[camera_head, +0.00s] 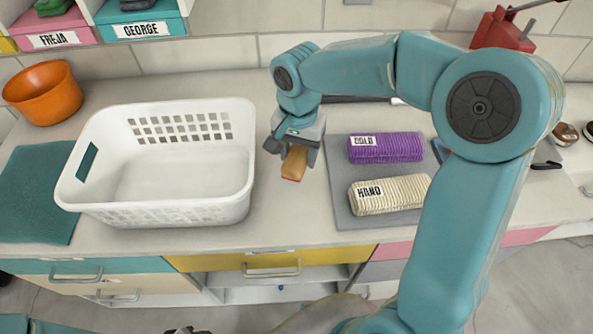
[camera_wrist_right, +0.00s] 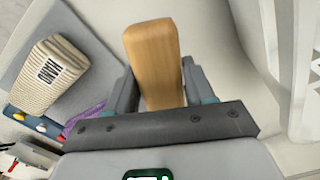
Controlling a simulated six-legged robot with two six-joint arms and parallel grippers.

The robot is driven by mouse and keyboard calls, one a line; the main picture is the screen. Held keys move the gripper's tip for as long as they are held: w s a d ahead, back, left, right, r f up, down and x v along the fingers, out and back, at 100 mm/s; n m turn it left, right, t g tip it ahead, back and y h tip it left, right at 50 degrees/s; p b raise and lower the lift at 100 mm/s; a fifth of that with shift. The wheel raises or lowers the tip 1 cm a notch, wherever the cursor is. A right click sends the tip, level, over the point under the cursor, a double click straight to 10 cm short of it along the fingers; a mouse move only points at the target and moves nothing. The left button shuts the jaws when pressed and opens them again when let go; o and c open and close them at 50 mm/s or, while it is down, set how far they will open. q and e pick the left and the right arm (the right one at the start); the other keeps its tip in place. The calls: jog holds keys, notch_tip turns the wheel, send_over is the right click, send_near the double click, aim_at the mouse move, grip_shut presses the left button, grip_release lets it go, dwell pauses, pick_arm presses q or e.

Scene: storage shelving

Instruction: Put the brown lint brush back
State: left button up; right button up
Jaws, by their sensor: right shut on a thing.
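The brown lint brush (camera_head: 293,165) is in my right gripper (camera_head: 297,147), and its wooden end hangs below the jaws. It is over the counter, between the white basket and the grey mat. In the right wrist view, the wooden brush (camera_wrist_right: 154,55) is clamped between the two fingers of my right gripper (camera_wrist_right: 157,88). The brush's other end is hidden by the gripper. My left gripper does not show clearly in either view.
The empty white basket (camera_head: 150,212) stands to the left. An orange bowl (camera_head: 42,95) is at the far left. Drawers (camera_head: 270,268) line the counter's front.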

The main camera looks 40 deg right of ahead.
jog(key=shift+s+f, duration=0.15)
jog(key=shift+f, duration=0.65)
notch_tip(320, 180, down, 5)
jog(key=shift+f, duration=0.15)
jog(key=shift+w, duration=0.2)
jog(key=shift+f+b, duration=0.2)
jog(key=shift+b, duration=0.15)
jog(key=o, duration=1)
jog(key=shift+r, duration=0.1)
